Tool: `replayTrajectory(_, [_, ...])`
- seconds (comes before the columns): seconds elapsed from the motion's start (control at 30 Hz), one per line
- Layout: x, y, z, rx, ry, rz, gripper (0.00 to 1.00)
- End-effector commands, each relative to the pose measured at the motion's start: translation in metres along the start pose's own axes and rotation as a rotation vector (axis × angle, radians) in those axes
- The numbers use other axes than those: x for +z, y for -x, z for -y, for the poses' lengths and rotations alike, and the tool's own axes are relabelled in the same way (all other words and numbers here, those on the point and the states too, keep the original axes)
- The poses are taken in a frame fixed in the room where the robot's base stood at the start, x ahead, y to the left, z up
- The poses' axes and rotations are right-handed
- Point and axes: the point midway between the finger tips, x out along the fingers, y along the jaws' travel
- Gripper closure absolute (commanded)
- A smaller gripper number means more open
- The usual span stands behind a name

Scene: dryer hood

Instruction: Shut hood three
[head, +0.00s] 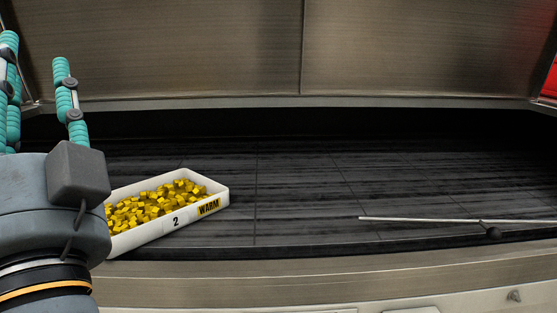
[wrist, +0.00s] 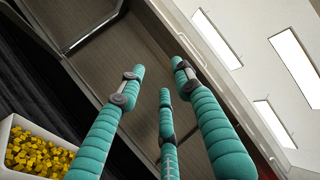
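The hood (head: 400,50) is a broad brushed-metal cover, raised above the dark dryer bed (head: 300,190) in the head view. Its panel (wrist: 110,75) also shows in the wrist view, behind the fingers. No number shows on the hood, so I cannot tell if it is hood three. My gripper (head: 36,58) is at the left edge of the head view, fingers pointing up. In the wrist view my gripper (wrist: 160,76) has its three teal fingers apart with nothing between them. I cannot tell whether any finger touches the hood.
A white tray (head: 150,235) marked "2" and "WARM" holds yellow cubes (head: 160,202) on the bed, close beside my arm. The middle of the bed is clear. Ceiling lights (wrist: 296,66) show above.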

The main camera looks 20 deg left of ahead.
Motion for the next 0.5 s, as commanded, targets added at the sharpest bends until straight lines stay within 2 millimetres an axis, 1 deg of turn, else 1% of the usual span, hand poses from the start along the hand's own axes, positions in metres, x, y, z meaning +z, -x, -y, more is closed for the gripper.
replayTrajectory(0.1, [0.000,-0.023,-0.002,0.002,0.001,-0.002,0.66])
replayTrajectory(0.3, [0.001,-0.058,-0.002,0.003,0.000,0.000,0.66])
replayTrajectory(0.5, [0.000,-0.081,-0.002,0.003,0.001,0.000,0.66])
